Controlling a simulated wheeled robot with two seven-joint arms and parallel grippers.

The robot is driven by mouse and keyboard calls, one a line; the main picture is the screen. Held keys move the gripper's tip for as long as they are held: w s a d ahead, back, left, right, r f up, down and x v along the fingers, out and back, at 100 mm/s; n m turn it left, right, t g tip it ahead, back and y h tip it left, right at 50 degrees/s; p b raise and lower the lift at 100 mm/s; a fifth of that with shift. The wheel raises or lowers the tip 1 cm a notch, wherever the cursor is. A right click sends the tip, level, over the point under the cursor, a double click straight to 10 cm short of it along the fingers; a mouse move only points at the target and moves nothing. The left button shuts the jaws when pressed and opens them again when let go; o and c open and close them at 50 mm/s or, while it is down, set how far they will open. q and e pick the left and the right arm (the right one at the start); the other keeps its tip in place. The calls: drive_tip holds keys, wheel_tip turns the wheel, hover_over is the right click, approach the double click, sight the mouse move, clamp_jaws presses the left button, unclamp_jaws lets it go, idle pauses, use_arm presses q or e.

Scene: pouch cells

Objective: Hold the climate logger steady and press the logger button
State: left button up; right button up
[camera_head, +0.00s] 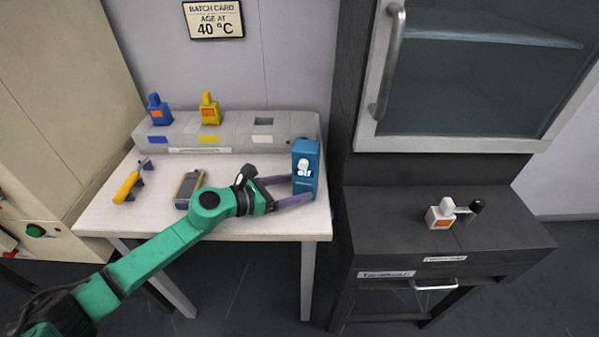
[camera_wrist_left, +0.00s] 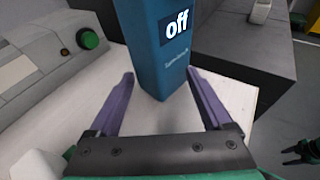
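The climate logger (camera_head: 304,180) is an upright blue box with a white "off" on its face, standing at the right end of the white table. A pale rounded part (camera_head: 303,163) shows just above that word in the head view. My left gripper (camera_head: 291,190) is open, its two purple fingers reaching to either side of the logger's lower part. In the left wrist view the logger (camera_wrist_left: 158,60) stands between and beyond the fingertips, with visible gaps beside it. A small green and dark clawed shape (camera_wrist_left: 303,152) at the lower right may be my right gripper; its state is unclear.
A grey rack (camera_head: 235,128) behind holds a blue bottle (camera_head: 159,110) and a yellow bottle (camera_head: 209,109). A yellow-handled tool (camera_head: 127,186) and a grey-blue device (camera_head: 188,190) lie on the white table (camera_head: 120,215). A dark bench (camera_head: 385,225) at right bears a white bottle (camera_head: 438,215).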

use_arm(q)
drive_tip(key=shift+w+d+f, duration=0.2)
drive_tip(key=shift+w+d, duration=0.1)
drive_tip(key=shift+d, duration=0.1)
clamp_jaws()
